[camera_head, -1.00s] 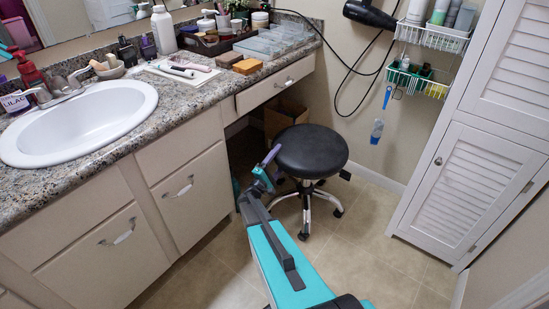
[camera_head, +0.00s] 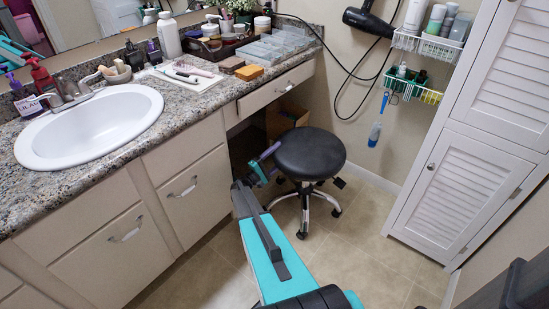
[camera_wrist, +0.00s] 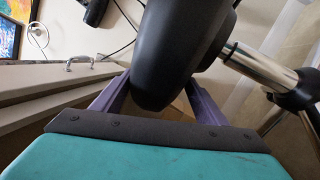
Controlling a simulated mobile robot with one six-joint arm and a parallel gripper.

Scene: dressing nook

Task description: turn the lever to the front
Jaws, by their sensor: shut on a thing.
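The round black stool (camera_head: 310,153) stands on the tile floor in front of the vanity's knee space. A small dark paddle lever (camera_head: 339,183) sticks out under the seat on its right side. My gripper (camera_head: 268,161) is at the left edge of the seat, its purple fingers shut on the rim. In the wrist view, the fingers of my gripper (camera_wrist: 160,98) lie on both sides of the dark seat (camera_wrist: 165,50). The chrome column (camera_wrist: 258,66) shows to the right there. The lever cannot be made out in the wrist view.
The vanity drawers (camera_head: 190,190) stand left of the stool. A cardboard box (camera_head: 287,117) sits in the knee space behind it. A white louvered cabinet (camera_head: 465,180) stands at the right. Open floor (camera_head: 370,250) lies in front and to the right of the stool.

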